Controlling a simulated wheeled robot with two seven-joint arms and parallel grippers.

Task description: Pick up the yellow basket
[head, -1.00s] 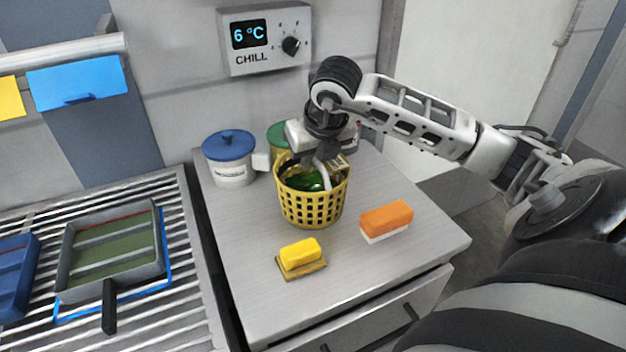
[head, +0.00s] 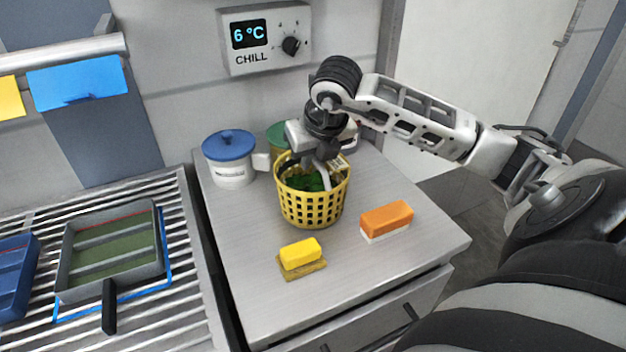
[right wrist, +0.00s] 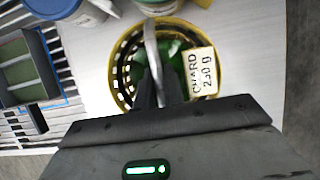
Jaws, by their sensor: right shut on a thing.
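The yellow basket (head: 312,212) stands upright on the metal counter, with green leaves (head: 306,182) inside. In the right wrist view the basket rim (right wrist: 215,50) surrounds the leaves, and a pale handle (right wrist: 152,50) arches over the middle. A white tag (right wrist: 201,72) reading "CHARD 250 g" shows at its right side. My right gripper (head: 322,168) reaches down from above at the basket's top. Its dark fingers (right wrist: 160,92) are shut on the handle, and they hide part of it. My left gripper is not in view.
A white jar with a blue lid (head: 229,146) and a green-lidded jar (head: 275,136) stand behind the basket. A yellow block (head: 300,252) and an orange-and-white block (head: 386,218) lie in front. A slatted rack (head: 185,290) with trays is at left.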

